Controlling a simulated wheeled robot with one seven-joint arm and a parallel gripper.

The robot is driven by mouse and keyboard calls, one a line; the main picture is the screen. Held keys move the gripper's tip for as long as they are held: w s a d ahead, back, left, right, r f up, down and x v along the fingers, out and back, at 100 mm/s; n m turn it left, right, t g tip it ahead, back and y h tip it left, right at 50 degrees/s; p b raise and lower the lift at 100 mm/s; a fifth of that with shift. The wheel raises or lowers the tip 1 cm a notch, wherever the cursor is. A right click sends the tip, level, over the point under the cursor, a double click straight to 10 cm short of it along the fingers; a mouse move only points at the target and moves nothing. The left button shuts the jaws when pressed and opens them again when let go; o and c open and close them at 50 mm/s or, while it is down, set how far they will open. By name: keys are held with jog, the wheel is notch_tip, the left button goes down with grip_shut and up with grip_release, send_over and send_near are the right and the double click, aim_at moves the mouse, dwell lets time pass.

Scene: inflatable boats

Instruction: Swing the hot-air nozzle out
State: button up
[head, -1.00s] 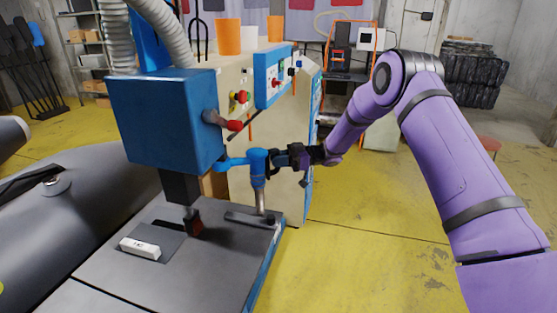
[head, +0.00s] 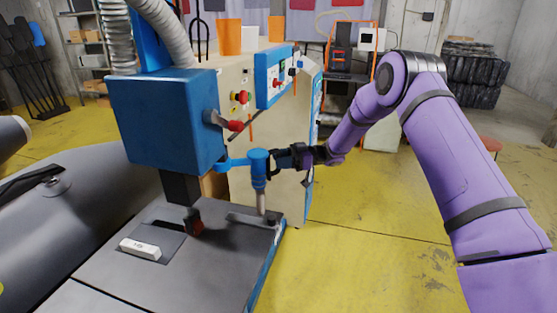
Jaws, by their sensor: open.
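The hot-air nozzle (head: 260,168) is a blue upright body with a bare metal tube below it. It hangs from a short blue arm at the right side of the blue machine head (head: 165,122). Its tube reaches down near the right edge of the grey work table (head: 110,270). My gripper (head: 275,160) comes in from the right, level with the blue body. Its dark fingers are open right beside the nozzle. I cannot tell from this view whether they touch it or reach around it.
A red-knobbed lever (head: 234,126) sticks out of the machine head above the nozzle. A beige cabinet (head: 290,195) with a blue control panel (head: 273,75) stands close behind. A white block (head: 139,248) lies on the table. Yellow floor (head: 370,240) to the right is clear.

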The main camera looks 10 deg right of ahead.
jog(key=w+d, duration=0.1)
jog(key=d, duration=0.9)
dwell(1.0)
